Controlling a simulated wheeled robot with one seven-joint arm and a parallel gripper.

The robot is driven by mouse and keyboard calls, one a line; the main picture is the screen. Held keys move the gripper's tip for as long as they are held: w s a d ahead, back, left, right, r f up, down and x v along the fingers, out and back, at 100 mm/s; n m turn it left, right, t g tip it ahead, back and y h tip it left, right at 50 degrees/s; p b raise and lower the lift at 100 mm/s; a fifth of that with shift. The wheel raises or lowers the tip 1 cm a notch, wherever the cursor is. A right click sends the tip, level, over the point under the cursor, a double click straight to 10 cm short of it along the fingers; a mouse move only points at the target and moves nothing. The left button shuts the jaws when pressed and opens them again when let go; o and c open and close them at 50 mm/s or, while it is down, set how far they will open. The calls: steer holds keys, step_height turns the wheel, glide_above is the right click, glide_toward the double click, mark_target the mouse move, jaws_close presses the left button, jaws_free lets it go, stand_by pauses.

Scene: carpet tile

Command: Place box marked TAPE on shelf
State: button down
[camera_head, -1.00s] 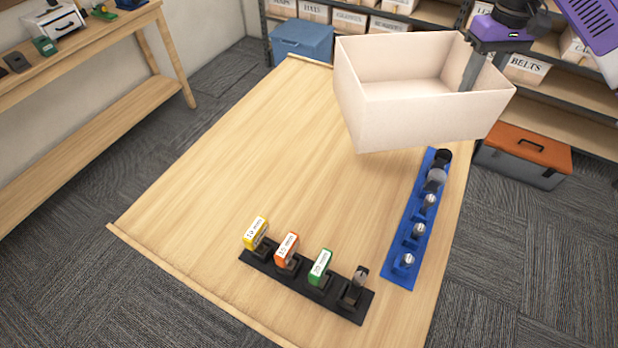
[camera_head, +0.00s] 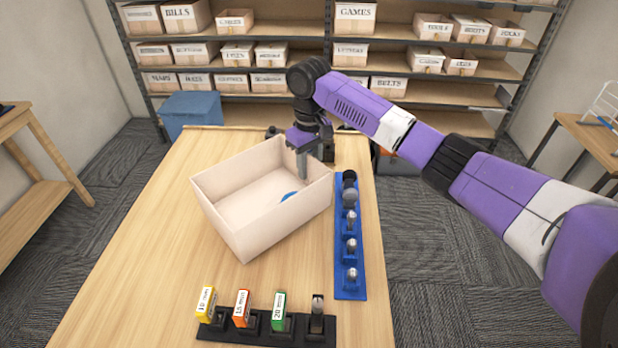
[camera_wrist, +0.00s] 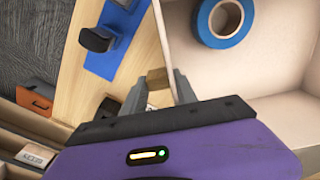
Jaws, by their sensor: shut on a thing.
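An open, cream-coloured box (camera_head: 235,222) is over the near wooden table, left of a blue tool rack. No label shows on its visible sides, so I cannot read TAPE. A blue tape roll (camera_head: 288,197) lies inside; it shows clearly in the wrist view (camera_wrist: 203,32). My gripper (camera_head: 303,165) is shut on the box's right back wall, one finger inside. In the wrist view my gripper (camera_wrist: 157,92) straddles the wall. I cannot tell whether the box touches the table. The shelf unit (camera_head: 455,100) stands behind the table, holding several labelled boxes.
Bare shelf room shows right of the BELTS box (camera_head: 388,87). A blue bin (camera_head: 190,112) stands at back left. Carpet is open right of the table.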

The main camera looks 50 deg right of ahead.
steer(key=shift+f+p, duration=0.35)
steer(key=shift+f, duration=2.3)
steer(key=c, duration=1)
jaws_free()
steer(key=shift+o, duration=0.2)
steer(key=shift+d, duration=0.1)
